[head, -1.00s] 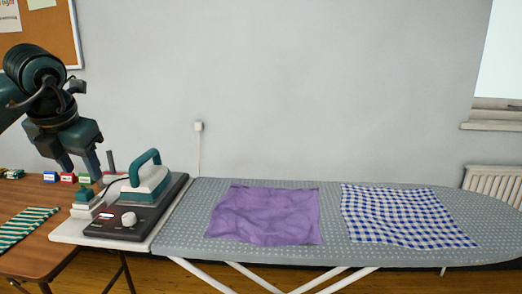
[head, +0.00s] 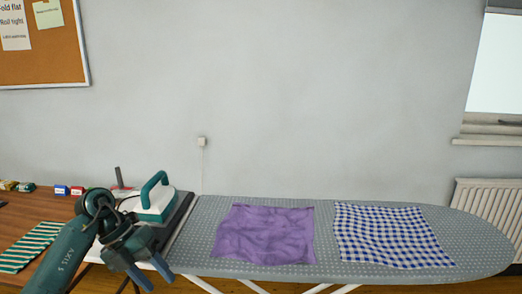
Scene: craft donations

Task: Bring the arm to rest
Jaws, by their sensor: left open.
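My left gripper (head: 140,280) is low at the left of the head view, in front of the iron's end of the ironing board. Its two blue fingers are apart and nothing shows between them. My left arm comes in from the bottom left and hides part of the iron's base and of the wooden table. My right gripper is not in view.
The ironing board (head: 390,276) bears a wrinkled purple cloth (head: 265,235) and a blue-and-white checked cloth (head: 388,236). A teal-and-white iron (head: 155,203) stands at its left end. A wooden table (head: 40,208) at left holds a green striped cloth (head: 28,247) and small blocks.

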